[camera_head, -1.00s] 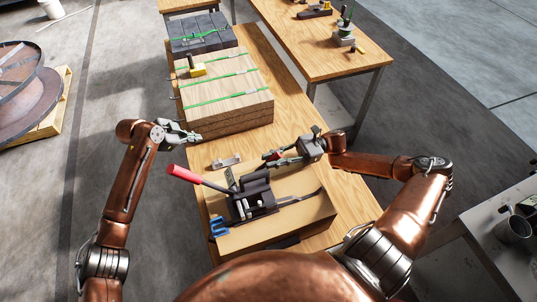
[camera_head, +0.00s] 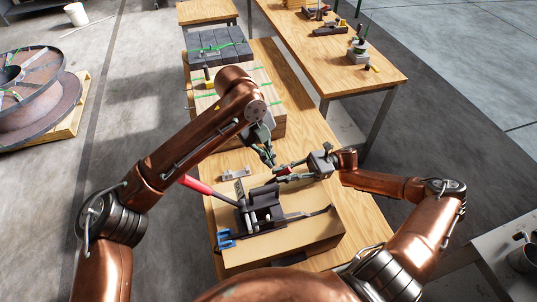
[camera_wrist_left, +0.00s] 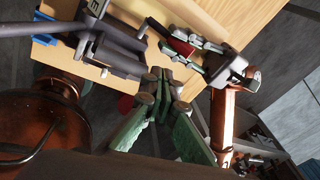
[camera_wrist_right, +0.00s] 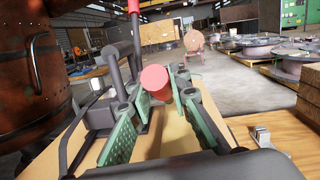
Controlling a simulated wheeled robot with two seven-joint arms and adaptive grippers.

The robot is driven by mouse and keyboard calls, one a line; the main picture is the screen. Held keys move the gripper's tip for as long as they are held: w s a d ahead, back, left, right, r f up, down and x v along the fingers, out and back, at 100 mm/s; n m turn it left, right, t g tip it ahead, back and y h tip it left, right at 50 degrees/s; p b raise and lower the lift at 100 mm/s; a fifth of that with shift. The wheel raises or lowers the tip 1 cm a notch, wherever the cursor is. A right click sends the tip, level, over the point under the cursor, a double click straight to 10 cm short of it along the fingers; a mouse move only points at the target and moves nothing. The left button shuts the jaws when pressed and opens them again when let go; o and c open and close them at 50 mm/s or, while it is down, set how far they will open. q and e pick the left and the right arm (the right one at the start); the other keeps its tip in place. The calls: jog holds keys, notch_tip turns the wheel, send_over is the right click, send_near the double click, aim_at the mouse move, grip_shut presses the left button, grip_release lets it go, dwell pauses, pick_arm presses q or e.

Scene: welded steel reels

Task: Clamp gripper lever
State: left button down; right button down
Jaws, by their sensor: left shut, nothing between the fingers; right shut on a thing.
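The dark clamping tool (camera_head: 262,212) sits on a cardboard surface (camera_head: 295,240) on the wooden table. Its long red-handled lever (camera_head: 197,186) slants up to the left. My right gripper (camera_head: 281,174) comes in from the right, shut on a short red-ended lever (camera_wrist_right: 155,79), whose round red end shows between the green-padded fingers in the right wrist view. The red also shows in the left wrist view (camera_wrist_left: 182,47). My left gripper (camera_head: 270,160) is shut and empty, pointing down just behind the right fingertips. Its closed tips show in its own wrist view (camera_wrist_left: 160,82).
A small metal piece (camera_head: 236,174) lies on the table left of the grippers. A blue part (camera_head: 225,238) is at the tool's front left. Green-strapped wood (camera_head: 265,92) and dark blocks (camera_head: 222,46) stand behind. A second table (camera_head: 360,78) is at the back right.

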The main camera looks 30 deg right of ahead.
aim_at(283, 174)
pick_arm(q)
jog(key=d+f, duration=0.1)
jog(key=f, duration=0.2)
jog(key=d+f, duration=0.1)
jog(key=f, duration=0.1)
jog(key=d+f, duration=0.2)
jog(key=f, duration=0.1)
jog(key=shift+w+f, duration=0.1)
jog(key=shift+f, duration=0.25)
jog(key=shift+d+f, duration=0.45)
pick_arm(e)
jog(key=shift+a+r, duration=0.1)
pick_arm(q)
jog(key=shift+f, duration=0.1)
pick_arm(e)
jog(key=c, duration=1.8)
grip_release()
jog(key=shift+o, duration=0.2)
